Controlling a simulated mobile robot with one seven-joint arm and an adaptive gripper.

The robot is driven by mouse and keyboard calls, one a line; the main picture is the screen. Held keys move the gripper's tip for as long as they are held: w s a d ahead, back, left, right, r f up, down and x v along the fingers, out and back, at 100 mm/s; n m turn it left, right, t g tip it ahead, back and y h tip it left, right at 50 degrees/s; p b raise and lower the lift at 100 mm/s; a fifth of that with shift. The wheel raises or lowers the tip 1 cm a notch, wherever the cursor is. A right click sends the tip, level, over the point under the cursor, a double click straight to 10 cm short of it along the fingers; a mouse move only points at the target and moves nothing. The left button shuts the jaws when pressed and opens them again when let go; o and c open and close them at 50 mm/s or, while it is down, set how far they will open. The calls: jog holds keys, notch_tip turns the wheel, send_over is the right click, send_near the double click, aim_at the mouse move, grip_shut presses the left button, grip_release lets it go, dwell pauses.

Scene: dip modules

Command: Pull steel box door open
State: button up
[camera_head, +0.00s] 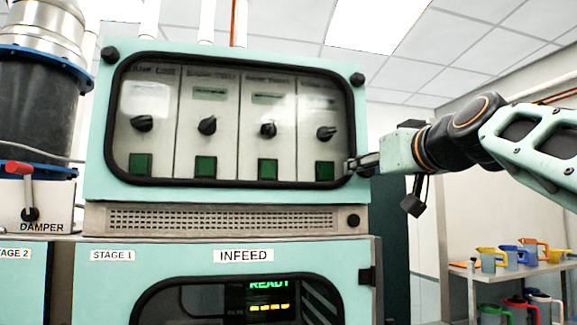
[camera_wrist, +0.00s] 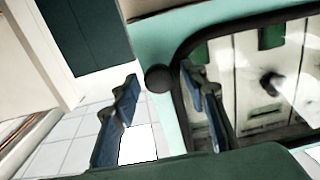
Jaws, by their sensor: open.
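The teal-framed front of the box (camera_head: 228,191), which looks like its door, has a black-edged clear window over a row of dials and green buttons. It appears shut. A round black knob stands at its lower right corner; it shows clearly in the wrist view (camera_wrist: 158,78). My gripper (camera_head: 364,163) is at the right edge of this front, next to that corner. In the wrist view my gripper (camera_wrist: 160,80) is open, and the knob appears between its two fingers. I cannot tell whether either finger touches the knob or frame.
Below is a grey grille panel (camera_head: 220,219) and a teal INFEED door (camera_head: 100,290) with a lit READY display. A DAMPER unit with a red lever (camera_head: 18,168) stands left. A shelf (camera_head: 500,268) with coloured jugs is at right.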

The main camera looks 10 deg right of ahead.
jog(key=shift+w, duration=0.6)
grip_shut()
